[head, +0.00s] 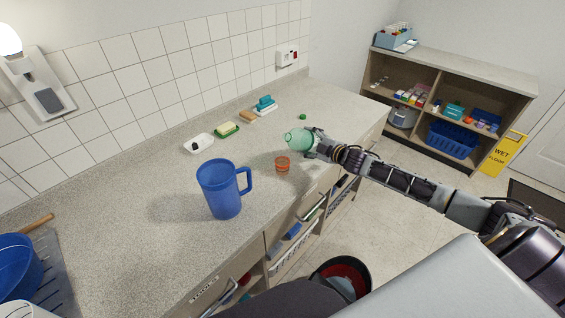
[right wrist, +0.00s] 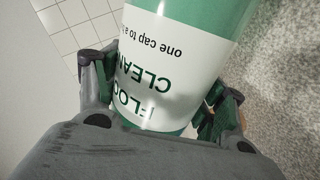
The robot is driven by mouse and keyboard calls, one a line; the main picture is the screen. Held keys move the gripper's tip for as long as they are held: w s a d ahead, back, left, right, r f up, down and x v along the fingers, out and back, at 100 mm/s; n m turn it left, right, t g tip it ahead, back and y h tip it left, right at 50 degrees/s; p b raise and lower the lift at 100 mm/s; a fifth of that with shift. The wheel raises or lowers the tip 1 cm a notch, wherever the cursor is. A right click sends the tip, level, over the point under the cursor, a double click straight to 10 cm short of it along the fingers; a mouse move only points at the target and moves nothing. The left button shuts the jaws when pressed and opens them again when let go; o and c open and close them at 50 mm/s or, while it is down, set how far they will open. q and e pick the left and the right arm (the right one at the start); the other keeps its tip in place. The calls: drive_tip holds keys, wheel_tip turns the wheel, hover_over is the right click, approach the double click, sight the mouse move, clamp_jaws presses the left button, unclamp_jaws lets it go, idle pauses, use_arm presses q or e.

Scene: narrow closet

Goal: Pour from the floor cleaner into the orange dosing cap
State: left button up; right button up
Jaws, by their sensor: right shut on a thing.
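The floor cleaner is a green bottle (head: 297,138) with a white label, which fills the right wrist view (right wrist: 170,60). My right gripper (head: 312,146) is shut on it; in the right wrist view, its fingers (right wrist: 155,105) lie on both sides of the bottle. In the head view the bottle is tilted, its neck end pointing left, above the counter. The orange dosing cap (head: 282,164) stands on the counter, just below and left of the bottle in the picture. Whether any liquid is flowing cannot be told. My left gripper is not in view.
A blue jug (head: 222,189) stands on the counter left of the cap. A blue basin (head: 18,270) is at far left.

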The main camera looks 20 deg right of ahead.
drive_tip(key=shift+w+d+f+n+h+b, duration=0.1)
drive_tip(key=shift+d+f+n+h+b, duration=0.15)
drive_tip(key=shift+f+n+b, duration=0.45)
drive_tip(key=shift+d+f+n+h+b, duration=0.15)
drive_tip(key=shift+n+b, duration=0.25)
drive_tip(key=shift+b, duration=0.65)
idle(2.1)
drive_tip(key=shift+d+r+n+h+p, duration=0.15)
drive_tip(key=shift+r+n+h+p, duration=0.1)
drive_tip(key=shift+n+h+p, duration=0.25)
idle(2.0)
drive_tip(key=shift+r+n+p, duration=0.45)
drive_tip(key=shift+n+p, duration=0.05)
idle(1.2)
